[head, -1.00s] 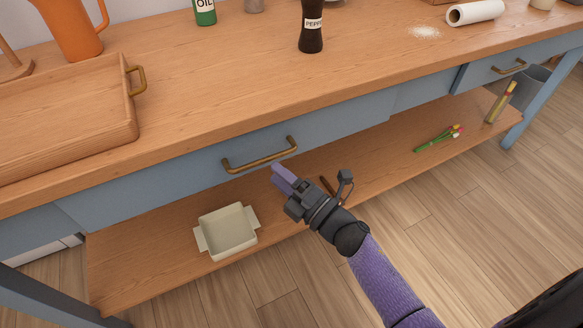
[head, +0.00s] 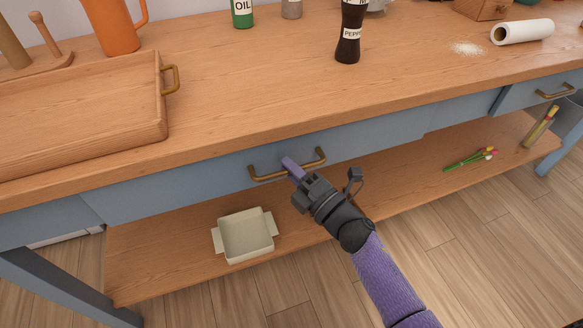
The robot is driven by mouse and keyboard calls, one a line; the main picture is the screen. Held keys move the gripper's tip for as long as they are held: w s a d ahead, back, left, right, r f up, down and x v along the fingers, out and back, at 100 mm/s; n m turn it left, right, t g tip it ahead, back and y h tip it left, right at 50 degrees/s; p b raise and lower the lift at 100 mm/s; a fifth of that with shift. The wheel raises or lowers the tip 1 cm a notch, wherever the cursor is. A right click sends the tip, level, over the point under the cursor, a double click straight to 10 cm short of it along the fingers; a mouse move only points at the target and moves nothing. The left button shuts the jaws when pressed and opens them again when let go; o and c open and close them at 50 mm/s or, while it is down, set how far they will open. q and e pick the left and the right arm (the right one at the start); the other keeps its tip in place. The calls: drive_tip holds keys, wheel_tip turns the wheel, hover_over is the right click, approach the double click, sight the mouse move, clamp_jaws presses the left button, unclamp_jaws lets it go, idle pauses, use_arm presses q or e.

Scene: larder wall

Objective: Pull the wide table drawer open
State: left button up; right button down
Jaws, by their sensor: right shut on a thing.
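The wide table drawer (head: 210,178) has a blue front under the wooden tabletop and sits flush with the table's frame, as far as I can see. Its brass bar handle (head: 264,175) runs across the middle of the front. My right gripper (head: 290,165) is at the handle, its purple fingers shut on the middle of the bar. The fingers hide a short part of the bar. My left gripper is not in view.
A wooden tray (head: 80,120) stands on the tabletop at left, near an orange jug (head: 115,28). A pepper mill (head: 349,35) stands further right. A cream dish (head: 246,236) and green stalks (head: 470,159) lie on the lower shelf. A narrower drawer (head: 530,90) is at right.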

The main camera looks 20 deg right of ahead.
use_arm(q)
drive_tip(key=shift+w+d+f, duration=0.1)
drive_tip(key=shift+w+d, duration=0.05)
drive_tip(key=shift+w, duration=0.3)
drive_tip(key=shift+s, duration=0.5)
use_arm(e)
drive_tip(key=shift+s+f, duration=0.1)
